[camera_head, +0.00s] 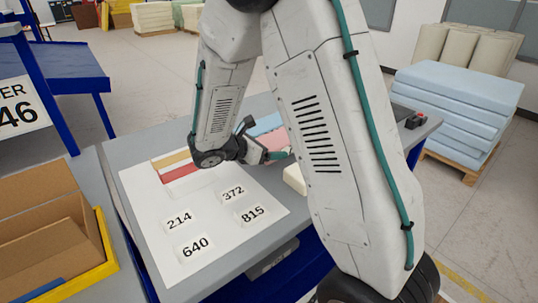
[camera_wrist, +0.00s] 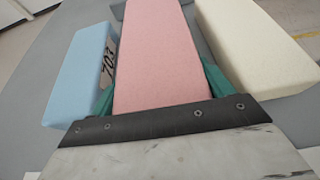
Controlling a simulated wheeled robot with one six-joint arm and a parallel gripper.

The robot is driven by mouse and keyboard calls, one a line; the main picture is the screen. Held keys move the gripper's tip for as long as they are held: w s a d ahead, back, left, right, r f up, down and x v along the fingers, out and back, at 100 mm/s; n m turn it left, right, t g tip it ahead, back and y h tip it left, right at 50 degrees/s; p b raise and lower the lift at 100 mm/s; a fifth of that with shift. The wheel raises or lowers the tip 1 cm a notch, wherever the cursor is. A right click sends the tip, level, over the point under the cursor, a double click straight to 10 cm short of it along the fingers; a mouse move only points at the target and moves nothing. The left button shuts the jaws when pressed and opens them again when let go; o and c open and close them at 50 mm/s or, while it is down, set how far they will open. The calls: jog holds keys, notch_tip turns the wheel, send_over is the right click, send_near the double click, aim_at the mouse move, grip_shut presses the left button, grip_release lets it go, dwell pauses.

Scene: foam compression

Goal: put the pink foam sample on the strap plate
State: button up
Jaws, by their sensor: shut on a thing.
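The pink foam sample (camera_wrist: 155,55) is a long pink block in the middle of the wrist view, between the two teal fingers of my gripper (camera_wrist: 158,88). My gripper is shut on it. In the head view part of the pink sample (camera_head: 272,139) shows beyond the gripper (camera_head: 276,155), on or just above the grey table; I cannot tell which. My arm hides much of this area. I cannot surely pick out the strap plate; a white board (camera_head: 150,205) with yellow and red strips and several number labels lies left of the gripper.
A blue block (camera_wrist: 82,70) and a cream block (camera_wrist: 255,45) stand close on either side of the pink sample. A black number, seemingly 703, shows beside the blue one. A cardboard box (camera_head: 55,215) is at the left. Blue foam slabs (camera_head: 455,105) are stacked at the right.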

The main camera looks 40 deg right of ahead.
jog(key=shift+f, duration=1.45)
jog(key=shift+f, duration=0.1)
jog(key=o, duration=0.9)
